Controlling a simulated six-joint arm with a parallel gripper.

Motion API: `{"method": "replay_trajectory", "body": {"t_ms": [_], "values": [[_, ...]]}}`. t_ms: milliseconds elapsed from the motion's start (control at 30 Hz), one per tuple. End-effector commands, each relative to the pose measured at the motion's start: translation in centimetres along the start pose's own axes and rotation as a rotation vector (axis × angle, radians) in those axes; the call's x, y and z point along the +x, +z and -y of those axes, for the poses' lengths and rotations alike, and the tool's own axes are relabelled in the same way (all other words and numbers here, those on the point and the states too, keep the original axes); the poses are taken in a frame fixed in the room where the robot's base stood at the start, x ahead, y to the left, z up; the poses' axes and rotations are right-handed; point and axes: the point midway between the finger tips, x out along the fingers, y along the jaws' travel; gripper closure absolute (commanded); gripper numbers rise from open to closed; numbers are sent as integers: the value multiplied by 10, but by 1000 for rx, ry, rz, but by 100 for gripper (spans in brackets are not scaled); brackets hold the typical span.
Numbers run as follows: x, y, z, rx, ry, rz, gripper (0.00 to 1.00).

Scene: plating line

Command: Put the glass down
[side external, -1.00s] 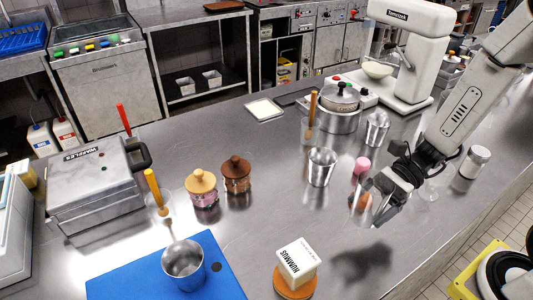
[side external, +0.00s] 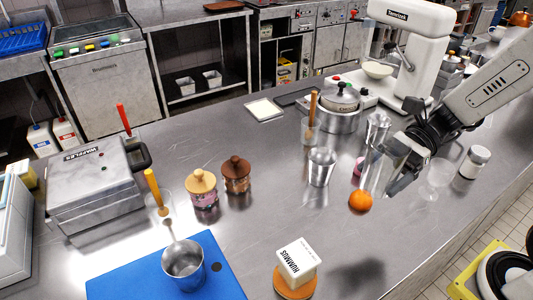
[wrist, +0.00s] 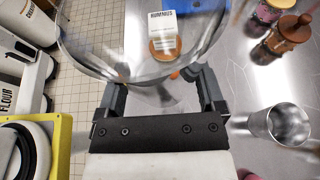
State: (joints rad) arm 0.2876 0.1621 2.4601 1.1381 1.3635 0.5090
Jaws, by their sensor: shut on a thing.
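My gripper (side external: 386,172) is shut on a clear glass (side external: 374,174) and holds it over the counter, above and close to the orange. In the wrist view my gripper (wrist: 160,82) has a finger on each side of the glass (wrist: 97,62), which fills the upper middle of the picture. The glass is see-through, so its base and exact height above the counter are hard to tell.
An orange (side external: 360,201) lies just below my gripper, a pink item (side external: 358,167) behind. A steel cup (side external: 321,167) stands left, another clear glass (side external: 437,180) and a shaker (side external: 473,162) right. The hummus tub (side external: 298,262) is in front; counter between is bare.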

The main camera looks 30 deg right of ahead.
Motion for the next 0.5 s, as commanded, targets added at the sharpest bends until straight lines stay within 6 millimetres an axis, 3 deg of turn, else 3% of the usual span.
{"method": "replay_trajectory", "body": {"t_ms": [400, 500], "values": [[-10, 25, 0, -3, -1, -1, 85], [-9, 20, -4, -14, 43, 1, 85]]}}
